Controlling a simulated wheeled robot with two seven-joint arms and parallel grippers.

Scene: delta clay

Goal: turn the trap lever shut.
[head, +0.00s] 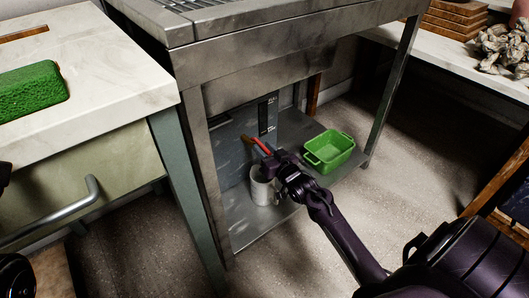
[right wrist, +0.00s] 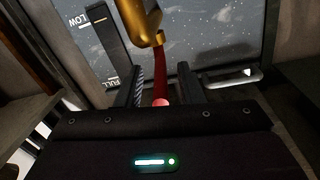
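The trap is a grey speckled tank (head: 235,150) under the metal sink stand, with a dark level gauge marked LOW and FULL. Its brass valve (right wrist: 141,22) carries a red lever (right wrist: 160,82), which also shows in the head view (head: 262,146). In the right wrist view the lever hangs down from the brass, its rounded end toward me. My right gripper (right wrist: 160,88) is open, one finger on each side of the lever, with a visible gap on both sides. In the head view my right gripper (head: 273,160) partly hides the lever's lower end. My left gripper is not clearly visible.
On the stand's lower shelf (head: 245,232) are a white mug (head: 262,190), close below my right gripper, and a green tub (head: 329,151) to the right. The stand's metal legs (head: 392,90) and top frame enclose the space. A green sponge (head: 32,90) lies on the left counter.

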